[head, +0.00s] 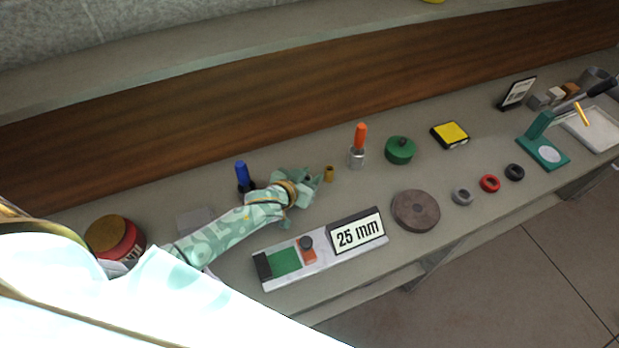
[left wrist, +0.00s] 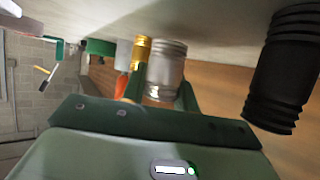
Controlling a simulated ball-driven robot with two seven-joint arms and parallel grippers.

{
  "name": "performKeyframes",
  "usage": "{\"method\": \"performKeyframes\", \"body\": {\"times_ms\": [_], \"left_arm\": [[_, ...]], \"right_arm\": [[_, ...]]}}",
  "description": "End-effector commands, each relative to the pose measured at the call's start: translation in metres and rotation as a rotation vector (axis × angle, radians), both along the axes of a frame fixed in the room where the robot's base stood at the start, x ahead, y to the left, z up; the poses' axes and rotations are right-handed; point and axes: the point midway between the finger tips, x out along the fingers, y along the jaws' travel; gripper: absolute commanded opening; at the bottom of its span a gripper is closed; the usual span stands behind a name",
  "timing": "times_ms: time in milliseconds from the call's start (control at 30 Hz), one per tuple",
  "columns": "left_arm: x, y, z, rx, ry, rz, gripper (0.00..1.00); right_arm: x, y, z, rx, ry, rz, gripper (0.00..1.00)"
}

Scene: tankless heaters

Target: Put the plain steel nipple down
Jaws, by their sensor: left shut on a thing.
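The plain steel nipple (left wrist: 166,68) is a silver threaded cylinder between the green fingers of my left gripper (left wrist: 163,92) in the left wrist view. The gripper is shut on it. Its far end is close to the grey counter; I cannot tell whether it touches. In the head view my left gripper (head: 311,184) is low over the counter, just left of a small brass fitting (head: 328,174). The nipple is mostly hidden there. The brass fitting also shows beside the nipple in the left wrist view (left wrist: 141,50). My right gripper is not in view.
A black threaded piece (left wrist: 284,75) stands to the right in the left wrist view.

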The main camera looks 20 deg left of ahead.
Motion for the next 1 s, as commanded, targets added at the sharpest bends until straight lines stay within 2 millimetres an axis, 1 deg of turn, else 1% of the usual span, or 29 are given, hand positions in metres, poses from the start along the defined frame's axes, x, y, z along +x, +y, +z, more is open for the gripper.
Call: {"method": "performKeyframes", "body": {"times_ms": [233,600,733,767,800,833,1000], "left_arm": [[0.0,0.0,0.001,0.0,-0.002,0.0,0.02],[0.0,-0.001,-0.011,-0.003,-0.002,0.0,0.02],[0.0,-0.001,-0.011,-0.002,-0.002,0.0,0.02],[0.0,-0.001,-0.011,-0.001,-0.001,0.0,0.38],[0.0,-0.001,-0.011,-0.001,-0.001,0.0,0.49],[0.0,-0.001,-0.011,-0.001,-0.001,0.0,0.51],[0.0,0.0,-0.011,-0.001,-0.001,-0.001,0.51]], "right_arm": [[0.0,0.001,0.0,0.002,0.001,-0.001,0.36],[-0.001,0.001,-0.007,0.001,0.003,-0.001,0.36],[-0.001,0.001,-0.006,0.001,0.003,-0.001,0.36],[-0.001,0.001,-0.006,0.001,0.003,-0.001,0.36],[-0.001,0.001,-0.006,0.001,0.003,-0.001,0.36],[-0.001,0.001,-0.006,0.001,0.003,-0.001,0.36],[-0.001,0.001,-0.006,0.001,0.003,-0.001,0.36]]}}
